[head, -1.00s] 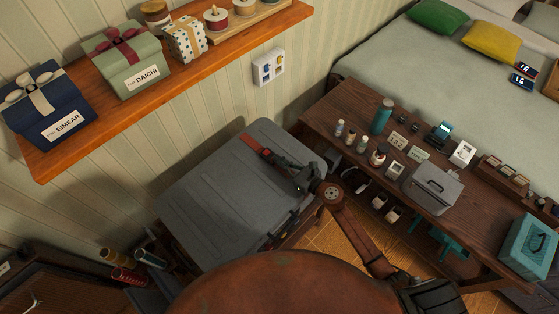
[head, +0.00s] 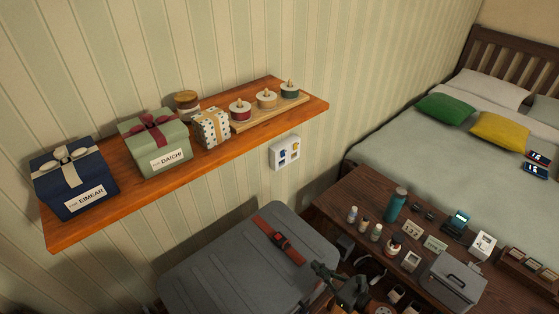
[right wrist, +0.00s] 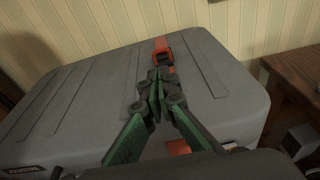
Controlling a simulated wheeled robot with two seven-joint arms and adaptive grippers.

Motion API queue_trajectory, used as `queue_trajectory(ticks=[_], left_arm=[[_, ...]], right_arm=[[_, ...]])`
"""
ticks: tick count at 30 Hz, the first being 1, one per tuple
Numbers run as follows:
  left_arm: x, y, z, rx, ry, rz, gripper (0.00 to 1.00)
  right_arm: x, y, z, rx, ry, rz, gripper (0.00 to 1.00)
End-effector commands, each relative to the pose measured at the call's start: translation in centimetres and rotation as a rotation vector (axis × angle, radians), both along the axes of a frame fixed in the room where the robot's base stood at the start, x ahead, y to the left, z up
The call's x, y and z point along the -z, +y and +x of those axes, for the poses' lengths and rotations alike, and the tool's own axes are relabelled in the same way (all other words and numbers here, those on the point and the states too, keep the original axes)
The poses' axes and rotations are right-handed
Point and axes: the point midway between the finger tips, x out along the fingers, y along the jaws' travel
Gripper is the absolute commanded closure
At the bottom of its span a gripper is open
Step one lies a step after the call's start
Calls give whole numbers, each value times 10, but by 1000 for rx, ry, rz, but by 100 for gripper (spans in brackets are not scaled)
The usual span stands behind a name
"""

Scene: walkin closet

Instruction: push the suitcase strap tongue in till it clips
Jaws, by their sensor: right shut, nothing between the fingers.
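The grey suitcase (head: 215,275) lies flat below the shelf. A red strap (head: 268,226) with a darker buckle (head: 281,239) runs across its lid; both strap (right wrist: 160,43) and buckle (right wrist: 164,58) also show in the right wrist view. Red strap shows on both sides of the buckle in the head view. I cannot tell how deep the tongue sits. My right gripper (head: 317,267) is shut and empty, just off the strap's near end in the head view. In the right wrist view its closed fingertips (right wrist: 154,76) point at the buckle and hide the strap's near part. My left gripper is not in view.
A wooden shelf (head: 215,160) with gift boxes hangs on the wall above the suitcase. A dark wooden table (head: 335,203) crowded with small items stands close on the right. A white wall panel (head: 284,152) is between them. The left of the lid is clear.

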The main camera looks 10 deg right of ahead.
Motion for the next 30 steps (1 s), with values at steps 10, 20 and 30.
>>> queue_trajectory(ticks=[10,20,30], left_arm=[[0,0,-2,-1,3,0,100],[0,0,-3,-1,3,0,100],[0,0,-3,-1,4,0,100]], right_arm=[[-56,-69,12,387,79,508,100],[-7,-226,-74,1222,352,1655,100],[83,-214,-204,1877,561,2281,100]])
